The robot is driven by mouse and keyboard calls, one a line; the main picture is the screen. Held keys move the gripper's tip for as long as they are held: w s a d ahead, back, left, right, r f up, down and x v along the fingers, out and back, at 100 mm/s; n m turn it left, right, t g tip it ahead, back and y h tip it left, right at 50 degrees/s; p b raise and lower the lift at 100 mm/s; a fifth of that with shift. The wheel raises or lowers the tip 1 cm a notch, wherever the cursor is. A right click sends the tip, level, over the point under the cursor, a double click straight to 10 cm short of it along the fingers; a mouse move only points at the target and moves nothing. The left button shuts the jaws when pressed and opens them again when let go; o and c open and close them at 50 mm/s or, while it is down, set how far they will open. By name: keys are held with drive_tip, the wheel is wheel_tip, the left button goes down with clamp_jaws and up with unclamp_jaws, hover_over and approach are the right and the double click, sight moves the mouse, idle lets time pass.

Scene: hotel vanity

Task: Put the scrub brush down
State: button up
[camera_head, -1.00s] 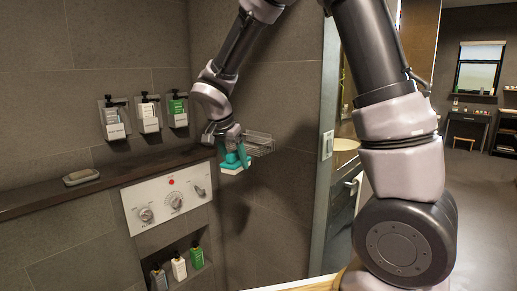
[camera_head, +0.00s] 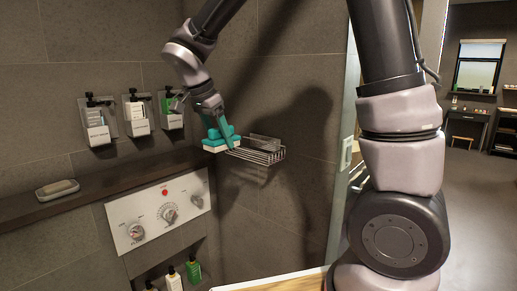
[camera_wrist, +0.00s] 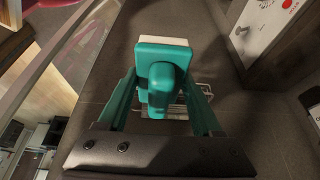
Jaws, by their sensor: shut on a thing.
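The scrub brush (camera_head: 222,140) has a teal body and handle with a pale bristle block beneath. It is level, beside the left end of a wire rack (camera_head: 264,152) on the wall; I cannot tell whether it touches the rack. My gripper (camera_head: 218,124) is shut on the brush from above. In the wrist view the brush (camera_wrist: 160,60) shows its rounded teal handle between the two teal fingers (camera_wrist: 160,98) of my gripper. Part of the wire rack shows behind the brush in the wrist view (camera_wrist: 203,88).
A dark ledge (camera_head: 110,184) runs left of the brush, with a soap dish (camera_head: 57,190) on it. Three wall dispensers (camera_head: 136,114) hang above. A control panel (camera_head: 158,214) is below the ledge, over a niche with bottles (camera_head: 193,270). The rack looks empty.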

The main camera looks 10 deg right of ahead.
drive_tip(key=w+d, duration=0.3)
drive_tip(key=d, duration=0.1)
drive_tip(key=w+d+f, duration=0.1)
drive_tip(key=w+d, duration=0.2)
drive_tip(key=d, duration=0.2)
drive_tip(key=w+d, duration=0.3)
drive_tip(key=d, duration=0.1)
drive_tip(key=shift+w+d+f, duration=0.25)
drive_tip(key=shift+w+f, duration=0.1)
drive_tip(key=shift+w, duration=0.05)
drive_tip(key=shift+f, duration=2.7)
drive_tip(key=shift+f, duration=0.1)
drive_tip(key=shift+f, duration=0.15)
drive_tip(key=o, duration=1.3)
